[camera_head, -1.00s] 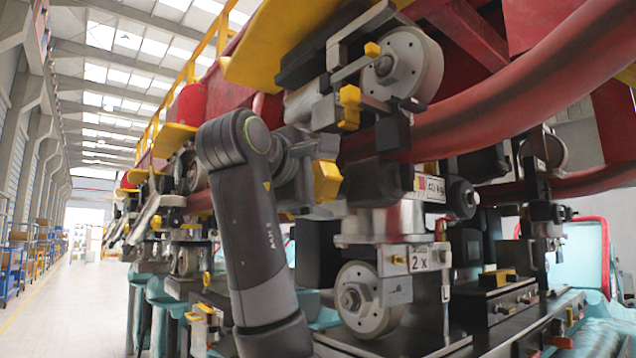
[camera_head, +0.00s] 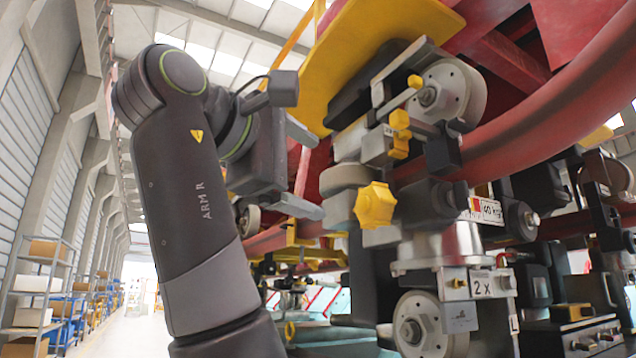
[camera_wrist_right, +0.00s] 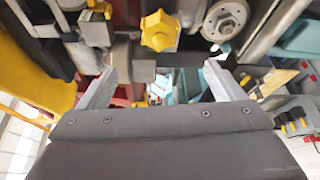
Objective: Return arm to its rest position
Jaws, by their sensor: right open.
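My right arm, marked ARM R, stands in the left half of the head view. Its right gripper (camera_head: 318,178) is open and empty, pointing right toward the train. A yellow star-shaped knob (camera_head: 375,206) sits on the train's wheel assembly, to the right of the fingertips and apart from them. In the right wrist view the two fingers of the right gripper (camera_wrist_right: 160,70) are spread wide. The yellow knob (camera_wrist_right: 160,31) is beyond them, with nothing between the fingers. My left gripper is not in view.
The red tubular rail (camera_head: 530,112) and a steel wheel (camera_head: 440,92) are on the right. A yellow plate (camera_head: 385,45) overhangs above the gripper. Shelves with boxes (camera_head: 35,290) line the left wall. The aisle floor (camera_head: 140,328) is clear.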

